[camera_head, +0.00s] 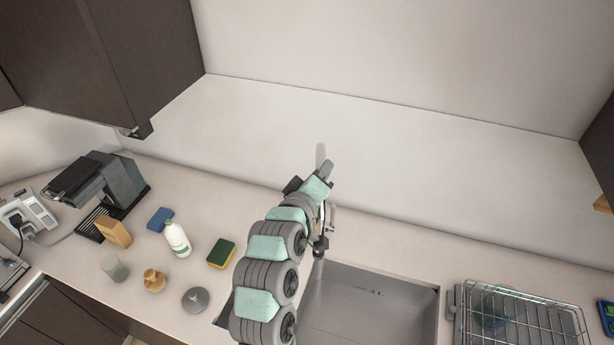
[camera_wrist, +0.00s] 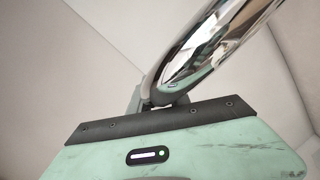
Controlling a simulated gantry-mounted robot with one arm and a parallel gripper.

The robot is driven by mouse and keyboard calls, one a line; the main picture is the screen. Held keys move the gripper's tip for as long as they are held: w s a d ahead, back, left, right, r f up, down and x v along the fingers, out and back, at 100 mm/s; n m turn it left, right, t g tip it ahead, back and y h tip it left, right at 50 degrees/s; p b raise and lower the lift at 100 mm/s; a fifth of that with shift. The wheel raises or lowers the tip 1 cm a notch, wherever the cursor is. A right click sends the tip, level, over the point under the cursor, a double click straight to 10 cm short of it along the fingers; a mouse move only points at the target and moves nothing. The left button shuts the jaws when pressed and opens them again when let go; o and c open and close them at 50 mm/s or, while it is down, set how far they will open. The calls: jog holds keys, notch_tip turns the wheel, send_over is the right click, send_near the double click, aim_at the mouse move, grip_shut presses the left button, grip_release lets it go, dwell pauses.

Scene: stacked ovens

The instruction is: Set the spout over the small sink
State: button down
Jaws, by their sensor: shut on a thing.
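The chrome spout (camera_wrist: 205,45) fills the upper middle of the wrist view, curving up to the right. My gripper (camera_wrist: 150,102) is shut on it; the fingers are largely hidden behind the spout and the gripper's body. In the head view my gripper (camera_head: 327,170) is at the faucet, behind the sinks. The spout's dark outlet end (camera_head: 320,244) hangs near the left back corner of the large basin (camera_head: 375,305). The small sink (camera_head: 224,310) is left of it, mostly hidden under my arm; only a dark sliver shows.
A wire dish rack (camera_head: 520,315) stands right of the large basin. A sponge (camera_head: 221,253), white bottle (camera_head: 177,238), grey round lid (camera_head: 195,300) and coffee machine (camera_head: 105,185) stand on the left counter. The wall (camera_head: 400,140) is close behind the faucet.

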aim_at(319, 210)
jog(key=c, duration=1.2)
grip_release()
jog(key=shift+s, duration=0.1)
jog(key=shift+c, duration=0.2)
jog(key=v, duration=1.1)
jog(key=shift+c, duration=0.4)
